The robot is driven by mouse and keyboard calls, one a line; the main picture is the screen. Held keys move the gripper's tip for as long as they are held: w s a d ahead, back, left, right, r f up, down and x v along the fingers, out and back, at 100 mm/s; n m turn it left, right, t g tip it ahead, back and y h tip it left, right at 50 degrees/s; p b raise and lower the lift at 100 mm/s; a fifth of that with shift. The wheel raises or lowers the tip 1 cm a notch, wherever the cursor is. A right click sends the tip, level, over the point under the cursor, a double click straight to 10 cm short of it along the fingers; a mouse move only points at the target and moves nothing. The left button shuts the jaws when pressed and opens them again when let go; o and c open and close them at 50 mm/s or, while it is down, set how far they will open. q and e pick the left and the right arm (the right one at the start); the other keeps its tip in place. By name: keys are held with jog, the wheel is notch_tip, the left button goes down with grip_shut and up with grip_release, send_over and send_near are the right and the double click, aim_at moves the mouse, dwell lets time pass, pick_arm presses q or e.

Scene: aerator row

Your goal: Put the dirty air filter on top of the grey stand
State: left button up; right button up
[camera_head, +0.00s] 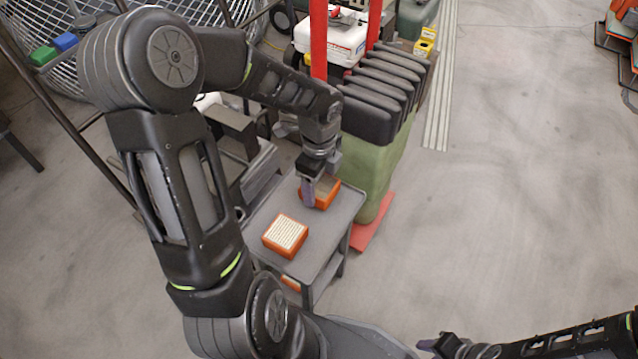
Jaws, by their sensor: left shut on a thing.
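The dirty air filter (325,194), an orange block with a brownish top, is at the back right of a grey stand (322,237) with a flat top and a lower shelf. My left gripper (309,192) reaches down over it and is shut on it, hiding its left part. I cannot tell whether the filter touches the stand top or hangs just above it. A second orange filter with clean, pale pleats (285,235) lies near the front of the stand top. My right gripper (437,345) is at the bottom edge, away from the stand; its jaws are unclear.
A green container with black ribbed tops (371,150) stands close behind the stand's right side, by a red floor plate (373,224). A grey machine (240,150) stands to the left. Something orange (291,284) shows below the stand top.

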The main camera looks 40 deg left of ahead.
aim_at(319, 184)
pick_arm(q)
jog(key=shift+f, duration=0.2)
jog(key=o, duration=1.4)
jog(key=shift+r, duration=0.1)
jog(key=shift+c, duration=0.2)
jog(key=shift+w+r, duration=0.2)
jog(key=shift+r, duration=0.25)
notch_tip(319, 184, up, 11)
jog(key=p, duration=0.4)
jog(key=shift+s+r, duration=0.15)
jog(key=shift+r, duration=0.05)
